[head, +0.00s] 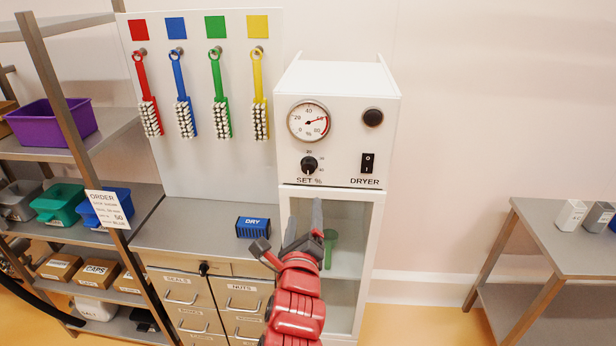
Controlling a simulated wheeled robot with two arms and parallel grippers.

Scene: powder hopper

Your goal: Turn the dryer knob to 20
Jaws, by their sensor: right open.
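The white dryer (338,120) stands on the right end of the counter unit. Its black SET % knob (309,164) sits under the round gauge, with small numbers around it; 20 is printed above it. Where the knob's pointer aims is too small to tell. A black rocker switch (367,163) is right of the knob, above the word DRYER. My right gripper (305,212) is open and empty, fingers upward, below the knob and apart from it. My left gripper is out of view.
Below the dryer panel is a glass-fronted cabinet (372,255) with a green scoop (330,245) inside. A blue DRY box (253,227) lies on the counter (185,225). Brushes hang on a white board (200,100). Shelves stand left, a table (570,240) right.

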